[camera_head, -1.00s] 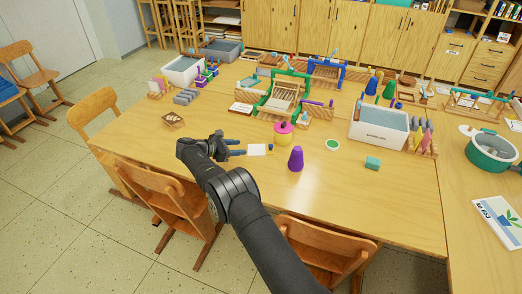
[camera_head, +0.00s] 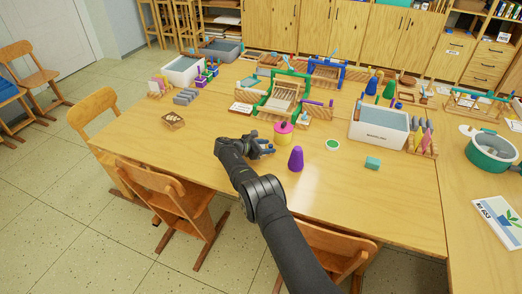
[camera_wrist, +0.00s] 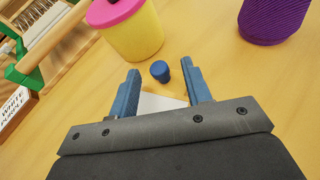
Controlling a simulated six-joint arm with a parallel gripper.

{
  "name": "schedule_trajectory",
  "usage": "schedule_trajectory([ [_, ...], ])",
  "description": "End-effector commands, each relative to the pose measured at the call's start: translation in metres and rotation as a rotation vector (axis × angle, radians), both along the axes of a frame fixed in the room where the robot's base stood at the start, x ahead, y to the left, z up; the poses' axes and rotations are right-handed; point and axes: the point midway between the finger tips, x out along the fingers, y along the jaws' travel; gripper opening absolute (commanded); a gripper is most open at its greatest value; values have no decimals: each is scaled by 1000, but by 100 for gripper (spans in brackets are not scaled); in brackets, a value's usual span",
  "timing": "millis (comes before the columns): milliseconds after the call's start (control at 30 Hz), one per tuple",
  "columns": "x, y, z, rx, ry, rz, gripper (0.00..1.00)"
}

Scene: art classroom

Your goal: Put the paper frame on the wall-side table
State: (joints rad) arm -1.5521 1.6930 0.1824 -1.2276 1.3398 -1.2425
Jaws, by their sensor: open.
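My gripper (camera_head: 268,148) is open and low over the front part of the large table (camera_head: 390,205). In the wrist view its blue fingers (camera_wrist: 160,76) stand apart on either side of a small blue knob-like piece (camera_wrist: 160,70) and a flat white piece (camera_wrist: 162,102), partly hidden by the gripper. I see nothing clearly held. A green-framed wooden rack (camera_head: 280,97) and a blue-framed one (camera_head: 327,72) stand farther back on the table. I cannot tell which thing is the paper frame, or which table is the wall-side one.
A second table (camera_head: 460,215) with a teal pot (camera_head: 490,153) is at the far right. Chairs line the front edge.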

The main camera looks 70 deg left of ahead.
Motion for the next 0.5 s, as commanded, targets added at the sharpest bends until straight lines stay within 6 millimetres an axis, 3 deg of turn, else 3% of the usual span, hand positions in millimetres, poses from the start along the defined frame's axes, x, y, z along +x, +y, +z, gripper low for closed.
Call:
schedule_trajectory([
  [267, 8, 1, -3, 0, 0, 0, 45],
  [500, 8, 1, -3, 0, 0, 0, 0],
])
